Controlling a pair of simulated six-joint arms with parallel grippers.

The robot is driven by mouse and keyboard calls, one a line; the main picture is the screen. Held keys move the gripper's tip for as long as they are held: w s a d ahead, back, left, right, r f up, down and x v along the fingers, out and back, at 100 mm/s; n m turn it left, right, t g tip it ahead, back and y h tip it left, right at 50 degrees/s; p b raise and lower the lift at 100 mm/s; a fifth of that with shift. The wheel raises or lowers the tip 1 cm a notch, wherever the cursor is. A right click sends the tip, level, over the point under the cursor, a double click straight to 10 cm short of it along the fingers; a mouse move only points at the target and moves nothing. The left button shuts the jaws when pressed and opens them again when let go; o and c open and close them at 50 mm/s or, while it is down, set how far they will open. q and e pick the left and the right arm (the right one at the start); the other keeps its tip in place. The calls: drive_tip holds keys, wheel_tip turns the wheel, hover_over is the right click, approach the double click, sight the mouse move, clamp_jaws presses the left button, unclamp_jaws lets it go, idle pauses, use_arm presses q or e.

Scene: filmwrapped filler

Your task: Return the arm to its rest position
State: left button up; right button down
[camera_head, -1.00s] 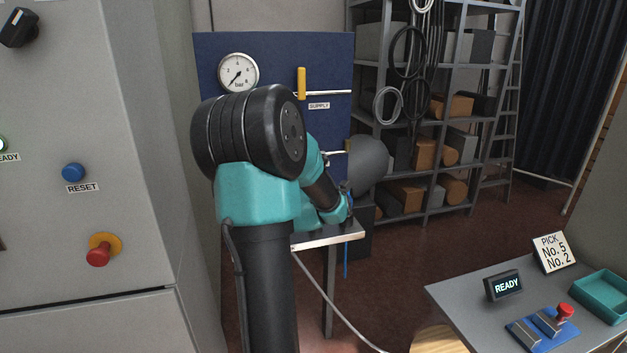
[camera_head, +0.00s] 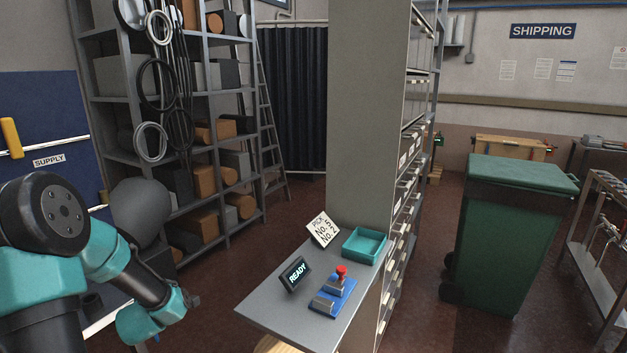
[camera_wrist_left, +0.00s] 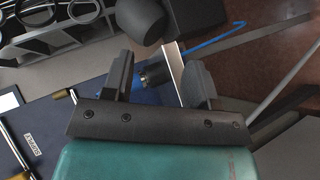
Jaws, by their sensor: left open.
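My left arm is the teal and black one at the lower left of the head view. My right gripper is in neither view.
The blue supply panel (camera_head: 40,105) with a yellow-handled valve (camera_head: 11,136) stands behind my left arm. A grey desk (camera_head: 262,305) holds a READY display (camera_head: 295,274), a PICK sign (camera_head: 322,229), a teal tray (camera_head: 364,246) and a red button (camera_head: 341,270). A green bin (camera_head: 505,245) stands right.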

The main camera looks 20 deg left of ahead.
use_arm(q)
drive_tip(key=w+d+f+m+g+h, duration=0.2)
drive_tip(key=d+f+m+h, duration=0.25)
drive_tip(key=d+f, duration=0.6)
drive_tip(key=w+d+f+m+g+h, duration=0.1)
drive_tip(key=w+d+f+m+h, duration=0.45)
drive_tip(key=d, duration=0.85)
drive_tip(key=s+d+f+m+g, duration=0.2)
drive_tip(key=s+d+f+m, duration=0.1)
drive_tip(key=d, duration=0.3)
drive_tip(key=s+d+f+m+g+h, duration=0.1)
drive_tip(key=s+d+f+m+g, duration=0.1)
drive_tip(key=s+d+f+m, duration=0.2)
drive_tip(key=s+d+f+m+g+h, duration=0.1)
drive_tip(key=s+d+f+m, duration=0.3)
drive_tip(key=d, duration=0.5)
drive_tip(key=shift+s+d+f+g, duration=0.35)
drive_tip(key=shift+s+f+g, duration=0.35)
drive_tip(key=shift+s, duration=0.4)
